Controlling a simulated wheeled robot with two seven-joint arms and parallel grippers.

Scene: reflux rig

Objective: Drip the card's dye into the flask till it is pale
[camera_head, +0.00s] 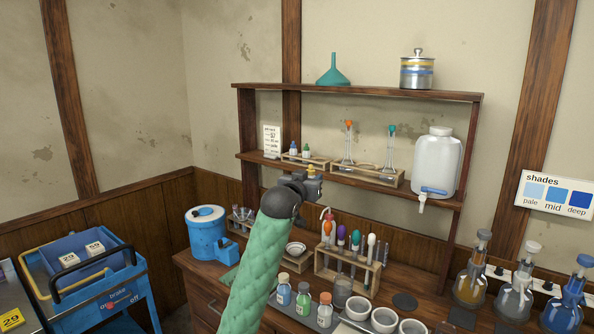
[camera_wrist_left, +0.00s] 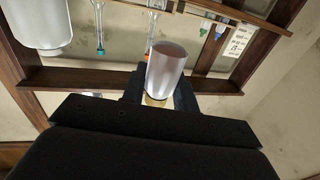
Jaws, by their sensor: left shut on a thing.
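My left gripper (camera_head: 311,182) is raised in front of the shelf, shut on a small bottle. The bottle's yellow top (camera_head: 311,170) shows above the jaws, and its pale grey body (camera_wrist_left: 167,70) shows in the left wrist view. A white card (camera_head: 272,139) with small, mostly unreadable print stands on the shelf. Right of it a wooden rack holds a blue-capped bottle (camera_head: 293,148) and a green-capped bottle (camera_head: 306,151). Two long-necked flasks, one orange-stoppered (camera_head: 348,145) and one teal-stoppered (camera_head: 390,150), stand further right. The shades card (camera_head: 556,193) shows pale, mid and deep blue. My right gripper is out of view.
A white tap jug (camera_head: 437,163) stands at the shelf's right end. The bench holds a dropper rack (camera_head: 345,277), capped bottles (camera_head: 303,299), white bowls and a blue tub (camera_head: 206,234). Round flasks (camera_head: 472,285) stand at right, a blue cart (camera_head: 128,290) at left.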

